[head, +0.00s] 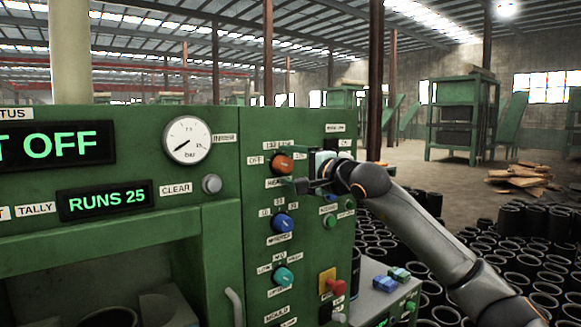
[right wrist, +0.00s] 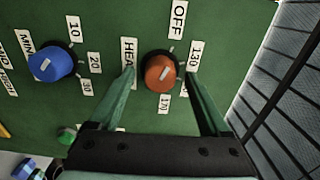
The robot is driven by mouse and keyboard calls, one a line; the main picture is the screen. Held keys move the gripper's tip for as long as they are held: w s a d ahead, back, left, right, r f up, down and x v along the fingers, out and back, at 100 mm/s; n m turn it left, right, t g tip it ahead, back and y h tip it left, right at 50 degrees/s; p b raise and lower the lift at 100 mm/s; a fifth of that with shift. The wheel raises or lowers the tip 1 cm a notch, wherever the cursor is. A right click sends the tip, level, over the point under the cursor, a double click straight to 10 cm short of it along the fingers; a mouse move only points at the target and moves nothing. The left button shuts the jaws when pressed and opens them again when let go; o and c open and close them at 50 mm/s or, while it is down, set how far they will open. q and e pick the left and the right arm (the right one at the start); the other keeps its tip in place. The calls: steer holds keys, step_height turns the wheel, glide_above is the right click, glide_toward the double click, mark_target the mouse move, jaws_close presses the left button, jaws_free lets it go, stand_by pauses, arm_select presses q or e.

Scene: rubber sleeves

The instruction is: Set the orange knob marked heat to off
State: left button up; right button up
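The orange knob (head: 281,163) is on the green panel, between an OFF label on its left and numbers above and to its right. In the right wrist view the knob (right wrist: 161,73) has a HEAT label beside it. My right gripper (right wrist: 160,78) is open, with one finger on each side of the knob. Gaps show between fingers and knob. In the head view my right gripper (head: 300,178) is at the panel by the knob. My left gripper is not in view.
A blue knob (head: 282,223) and a teal knob (head: 284,277) are below the orange one. A red button (head: 335,287) is lower right. A pressure gauge (head: 187,140) and a display ending in "T OFF" (head: 58,146) are left. Black sleeves (head: 470,270) cover the floor at right.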

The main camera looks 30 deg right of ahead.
steer(key=shift+s+f+b, duration=0.1)
steer(key=shift+s+b, duration=0.25)
steer(key=shift+s, duration=0.2)
steer(key=s+d+b, duration=0.1)
steer(key=s+b, duration=0.3)
steer(key=s, duration=0.7)
steer(key=shift+s, duration=0.25)
